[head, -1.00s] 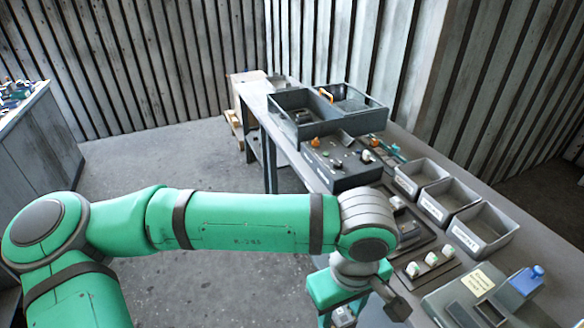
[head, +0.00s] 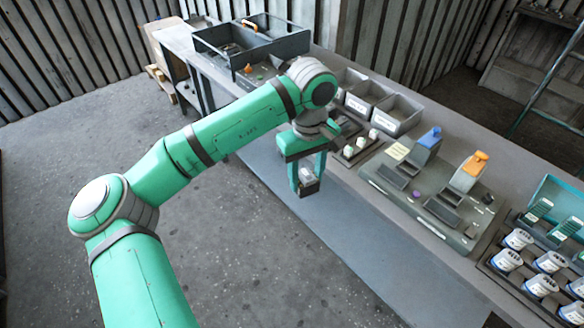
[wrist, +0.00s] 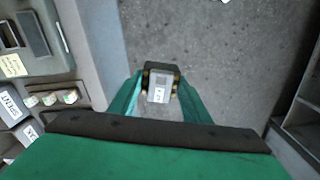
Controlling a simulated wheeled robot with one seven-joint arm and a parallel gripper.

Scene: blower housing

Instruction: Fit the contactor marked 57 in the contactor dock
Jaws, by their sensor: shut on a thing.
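My gripper (head: 308,180) is shut on a small dark block with a pale labelled face, a contactor (wrist: 158,88). The gripper holds it in the air over the floor, just off the front edge of the workbench. In the wrist view it sits between the two green fingers; its number is too small to read. On the bench, a grey dock panel (head: 403,208) bears a blue-handled and an orange-handled unit with dark recesses, and a yellow note. I cannot tell whether this is the contactor dock.
Grey bins (head: 397,115) stand at the bench's back edge. A small rack with white-topped parts (head: 361,143) lies between bins and gripper. A tray of several white cylindrical parts (head: 541,285) is at the right. A large divided tray (head: 290,46) stands at the far end. The floor before the bench is clear.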

